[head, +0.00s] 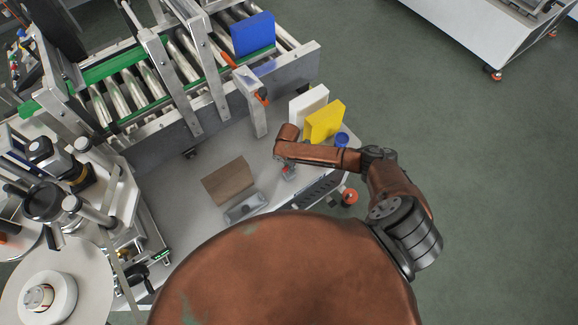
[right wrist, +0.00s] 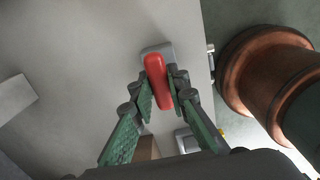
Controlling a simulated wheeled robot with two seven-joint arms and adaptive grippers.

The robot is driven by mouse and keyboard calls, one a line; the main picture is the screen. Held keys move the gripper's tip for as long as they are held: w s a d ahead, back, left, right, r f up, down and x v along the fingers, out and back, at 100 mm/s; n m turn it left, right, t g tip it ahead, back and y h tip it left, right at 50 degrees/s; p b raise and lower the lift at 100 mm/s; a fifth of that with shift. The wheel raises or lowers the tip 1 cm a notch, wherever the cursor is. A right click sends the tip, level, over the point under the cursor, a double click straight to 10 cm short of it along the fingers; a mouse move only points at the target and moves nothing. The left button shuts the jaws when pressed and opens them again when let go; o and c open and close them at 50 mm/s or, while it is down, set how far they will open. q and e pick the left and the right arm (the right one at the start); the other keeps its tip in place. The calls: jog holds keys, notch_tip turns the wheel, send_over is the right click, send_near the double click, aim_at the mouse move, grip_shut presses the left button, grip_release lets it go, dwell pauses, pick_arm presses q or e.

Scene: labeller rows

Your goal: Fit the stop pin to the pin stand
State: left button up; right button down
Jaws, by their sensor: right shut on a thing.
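My right gripper (head: 288,168) is low over the grey table top, near the table's right-hand edge. In the right wrist view its green-padded fingers (right wrist: 162,88) are shut on a red, rounded pin (right wrist: 155,68), which I take for the stop pin. A small grey block (right wrist: 150,49), perhaps the pin stand, shows just behind the pin's far end. The pin overlaps it in this view, and I cannot tell whether they touch. In the head view my arm and gripper hide most of this spot. My left gripper is not in view.
A yellow block (head: 325,121), a white block (head: 308,104) and a blue round thing (head: 342,139) stand behind my right arm. A brown board (head: 228,180) and a grey tray-like part (head: 245,208) lie left of the gripper. A roller conveyor (head: 150,85) runs behind.

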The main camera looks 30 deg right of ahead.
jog(key=shift+f+b, duration=0.3)
jog(key=shift+f, duration=0.3)
jog(key=c, duration=1.8)
grip_release()
jog(key=shift+r, duration=0.3)
notch_tip(320, 180, up, 12)
jog(key=shift+f, duration=0.25)
jog(key=shift+a, duration=0.1)
